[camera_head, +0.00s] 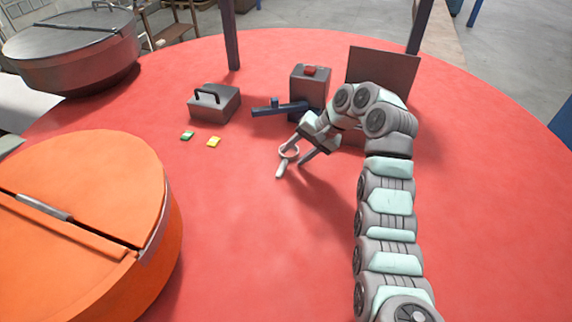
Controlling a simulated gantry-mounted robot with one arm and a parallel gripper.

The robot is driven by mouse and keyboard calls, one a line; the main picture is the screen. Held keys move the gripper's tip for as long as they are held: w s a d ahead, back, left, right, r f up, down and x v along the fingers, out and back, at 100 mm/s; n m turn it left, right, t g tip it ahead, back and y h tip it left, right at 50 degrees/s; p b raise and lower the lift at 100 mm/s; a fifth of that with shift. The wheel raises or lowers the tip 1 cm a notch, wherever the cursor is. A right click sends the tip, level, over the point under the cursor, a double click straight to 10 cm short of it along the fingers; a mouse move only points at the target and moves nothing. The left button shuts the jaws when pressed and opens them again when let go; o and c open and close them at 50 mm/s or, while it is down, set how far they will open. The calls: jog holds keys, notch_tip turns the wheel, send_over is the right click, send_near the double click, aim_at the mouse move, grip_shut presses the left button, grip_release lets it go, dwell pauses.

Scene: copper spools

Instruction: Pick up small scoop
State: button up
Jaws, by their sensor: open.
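The small scoop (281,168) is pale grey-white, with a round ring-like bowl and a short handle. It appears to lie on the red round table (240,235), handle toward the front. My gripper (297,157) is open, tilted down from the upper right. One finger is at or just behind the scoop's bowl and the other is to its right, low over the table. I cannot tell from this view whether a finger touches the scoop. The scoop's far edge is partly hard to separate from the gripper.
Behind the gripper stand a grey box with a red top (310,72), a dark bar-shaped tool (279,109) and an upright brown panel (383,70). A grey handled box (214,104), a green piece (187,135) and a yellow piece (213,141) lie left. An orange drum (110,180) stands front left.

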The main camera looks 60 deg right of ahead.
aim_at(285, 163)
jog(key=shift+w+a+f, duration=0.1)
jog(key=shift+w+f, duration=0.3)
jog(key=shift+f, duration=0.1)
jog(key=p+x, duration=0.1)
jog(key=x, duration=0.1)
jog(key=a+p+x, duration=0.1)
jog(key=x, duration=0.1)
jog(key=shift+f, duration=0.2)
jog(key=shift+w+f, duration=0.15)
jog(key=shift+f, duration=0.25)
grip_shut()
